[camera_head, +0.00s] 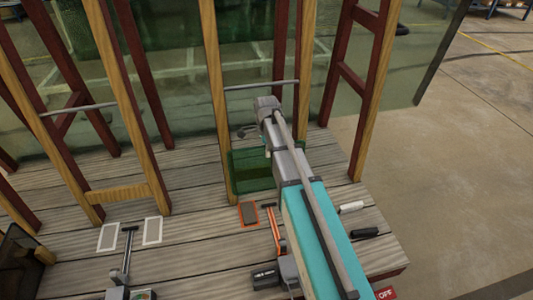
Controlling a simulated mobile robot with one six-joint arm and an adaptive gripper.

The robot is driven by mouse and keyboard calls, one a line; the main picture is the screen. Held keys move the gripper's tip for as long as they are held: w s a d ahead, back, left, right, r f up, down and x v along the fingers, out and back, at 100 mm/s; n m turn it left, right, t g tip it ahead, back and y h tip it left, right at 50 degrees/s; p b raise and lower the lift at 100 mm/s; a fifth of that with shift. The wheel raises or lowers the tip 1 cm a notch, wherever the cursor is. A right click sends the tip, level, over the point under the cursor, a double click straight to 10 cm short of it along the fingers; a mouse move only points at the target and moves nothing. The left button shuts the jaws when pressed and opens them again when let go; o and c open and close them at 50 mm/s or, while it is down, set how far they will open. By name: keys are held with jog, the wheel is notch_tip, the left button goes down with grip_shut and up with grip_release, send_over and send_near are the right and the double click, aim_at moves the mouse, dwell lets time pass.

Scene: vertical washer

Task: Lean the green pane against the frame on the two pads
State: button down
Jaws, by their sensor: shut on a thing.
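The green pane (252,177) is a small dark green, see-through sheet. It is upright or nearly so between two wooden posts of the frame (217,90), low down near the deck. My arm covers its right part. My gripper (248,132) is at the pane's upper edge and is shut on it; the fingers are small and partly hidden by my wrist. A second pad on this side is not clearly visible behind my arm. I cannot tell whether the pane touches the frame or a pad.
T-shaped tools (127,258) and (272,228) stand near the front. A white cylinder (351,207) and a black one (364,233) lie at right. Large green glass (180,70) stands behind the frames.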

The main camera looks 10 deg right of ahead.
notch_tip(320, 180, down, 8)
jog(key=w+b, duration=0.1)
jog(key=b, duration=0.6)
jog(key=shift+w+r, duration=0.2)
jog(key=shift+w, duration=0.05)
dwell(0.3)
jog(key=c, duration=0.7)
grip_release()
jog(key=shift+r, duration=0.1)
